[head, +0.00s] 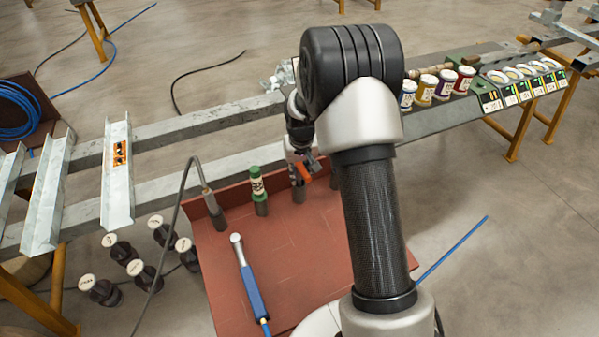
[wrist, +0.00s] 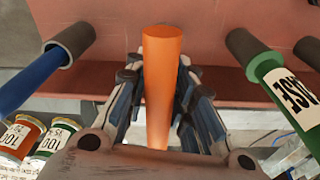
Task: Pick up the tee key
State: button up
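The tee key (wrist: 162,85) shows in the wrist view as a thick orange bar running between the fingers of my gripper (wrist: 161,72). The fingers lie close against both its sides, with hardly any gap, so my gripper looks shut on it. In the head view, the key's orange handle (head: 305,172) sits tilted at the end of my gripper (head: 302,165), just above a grey tube holder (head: 299,193). My arm hides part of this area. The key's lower part is hidden, so I cannot tell whether it is still in the tube.
A green-handled tool (head: 258,184) stands in the neighbouring holder; a blue handle (wrist: 32,82) is on the wrist view's other side. A blue-handled tool (head: 249,285) lies on the red tray (head: 215,262). Labelled cans (head: 445,85) stand on the rail behind.

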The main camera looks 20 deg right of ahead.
grip_shut()
dwell(0.3)
